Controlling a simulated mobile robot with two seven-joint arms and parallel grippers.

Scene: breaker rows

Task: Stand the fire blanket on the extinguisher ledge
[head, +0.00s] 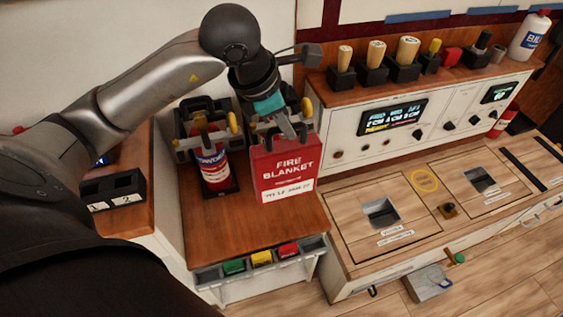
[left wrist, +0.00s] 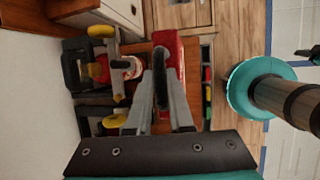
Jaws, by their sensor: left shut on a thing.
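The fire blanket is a red box (head: 285,172) with white lettering, a white label and a dark handle on top. My left gripper (head: 291,130) is above it, shut on its handle. In the left wrist view the fingers (left wrist: 160,85) close around the black handle, with the red box (left wrist: 168,42) below. The box is about upright over the wooden ledge (head: 235,232), right of the red extinguisher (head: 213,165). I cannot tell whether its base touches the wood. A black bracket (head: 265,138) with yellow clips is behind it, partly hidden. My right gripper is not in view.
Green, yellow and red blocks sit in a grey rack (head: 262,262) along the ledge's front. A two-slot black holder (head: 113,188) is at the left. The ledge's front is bare.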

